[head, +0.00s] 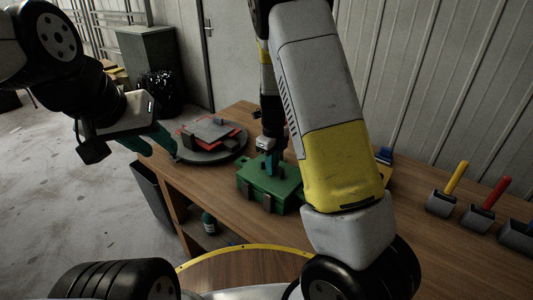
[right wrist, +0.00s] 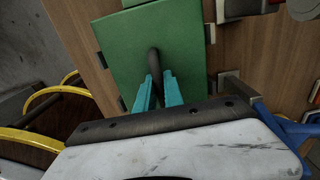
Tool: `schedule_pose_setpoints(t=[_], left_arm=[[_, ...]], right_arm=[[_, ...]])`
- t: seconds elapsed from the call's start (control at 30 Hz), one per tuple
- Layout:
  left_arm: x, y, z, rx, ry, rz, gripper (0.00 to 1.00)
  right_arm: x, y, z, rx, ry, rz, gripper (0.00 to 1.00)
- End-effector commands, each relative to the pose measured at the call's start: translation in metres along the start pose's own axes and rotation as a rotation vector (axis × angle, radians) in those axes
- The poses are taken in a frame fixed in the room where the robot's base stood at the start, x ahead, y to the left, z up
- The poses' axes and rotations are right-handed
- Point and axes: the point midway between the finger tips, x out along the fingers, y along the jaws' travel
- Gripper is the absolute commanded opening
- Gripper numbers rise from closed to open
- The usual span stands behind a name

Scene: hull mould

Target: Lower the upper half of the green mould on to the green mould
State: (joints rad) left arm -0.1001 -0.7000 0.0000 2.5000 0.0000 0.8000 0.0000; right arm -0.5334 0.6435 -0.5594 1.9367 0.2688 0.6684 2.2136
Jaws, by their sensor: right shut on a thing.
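The green mould (head: 283,206) is a box on the wooden table, with dark brackets on its sides. Its upper half (head: 262,177) is a flat green slab on top, with a dark curved handle (right wrist: 153,60) in the right wrist view. My right gripper (head: 271,164) points down at this slab, its teal fingers (right wrist: 155,92) shut on the handle. The two halves look close together and aligned; I cannot tell whether a thin gap remains. My left gripper (head: 150,141) is open and empty, left of the table edge.
A round grey plate (head: 238,149) holds a red mould (head: 186,134) with a grey slab on it, behind and left of the green mould. Grey trowel-like tools with yellow (head: 457,177) and red (head: 490,192) handles stand at the right. Bare table lies in front.

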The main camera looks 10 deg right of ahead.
Motion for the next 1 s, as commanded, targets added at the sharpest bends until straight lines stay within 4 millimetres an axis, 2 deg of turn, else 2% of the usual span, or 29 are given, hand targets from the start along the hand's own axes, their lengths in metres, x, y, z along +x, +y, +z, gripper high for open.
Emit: schedule_pose_setpoints(t=[0.97,1.0], left_arm=[[0.0000,0.0000,0.0000,0.000,0.000,0.000,0.36],[0.0000,0.0000,0.0000,0.000,0.000,0.000,0.36]], right_arm=[[0.0019,-0.0003,0.0004,-0.001,-0.001,-0.001,0.00],[0.0019,-0.0003,0.0005,-0.001,-0.001,-0.001,0.16]])
